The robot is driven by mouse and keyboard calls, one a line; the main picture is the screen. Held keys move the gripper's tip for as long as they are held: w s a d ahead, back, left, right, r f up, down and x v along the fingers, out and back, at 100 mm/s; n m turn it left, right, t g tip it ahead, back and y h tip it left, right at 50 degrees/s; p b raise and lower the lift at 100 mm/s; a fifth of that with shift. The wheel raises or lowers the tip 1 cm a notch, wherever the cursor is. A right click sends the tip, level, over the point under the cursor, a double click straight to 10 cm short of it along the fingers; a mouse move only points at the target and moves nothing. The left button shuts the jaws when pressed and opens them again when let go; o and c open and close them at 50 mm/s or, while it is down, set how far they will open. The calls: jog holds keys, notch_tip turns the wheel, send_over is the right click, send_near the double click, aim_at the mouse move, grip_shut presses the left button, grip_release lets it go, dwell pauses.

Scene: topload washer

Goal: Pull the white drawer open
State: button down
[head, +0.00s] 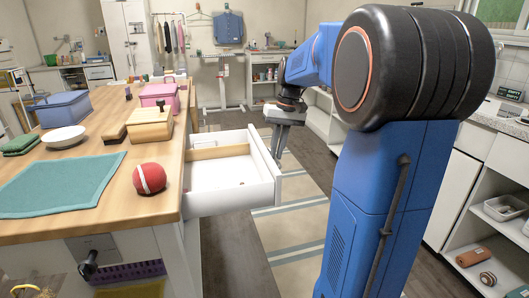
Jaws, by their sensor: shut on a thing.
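The white drawer (232,198) stands pulled out from the right side of the wooden table, with its inside in view. My gripper (279,150) reaches down at the outer side of the drawer's front panel. It is shut on the drawer at that front. The handle and the exact contact are hidden behind the front panel.
A wooden table (140,205) holds a red ball (149,178), a teal cloth (62,186), a white plate (64,137), a wooden box (150,124), a pink case (160,98) and a blue bin (62,110). Open floor and a striped rug (285,240) lie right of the drawer.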

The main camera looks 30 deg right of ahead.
jog(key=shift+s+d, duration=0.1)
jog(key=shift+d, duration=0.3)
jog(key=c, duration=2.1)
grip_release()
jog(key=shift+r, duration=0.1)
jog(key=d+r, duration=0.1)
jog(key=r, duration=0.4)
jog(key=d+r, duration=0.1)
jog(key=r, duration=0.5)
jog(key=s+d+r, duration=0.1)
jog(key=r, duration=0.5)
jog(key=shift+f, duration=0.1)
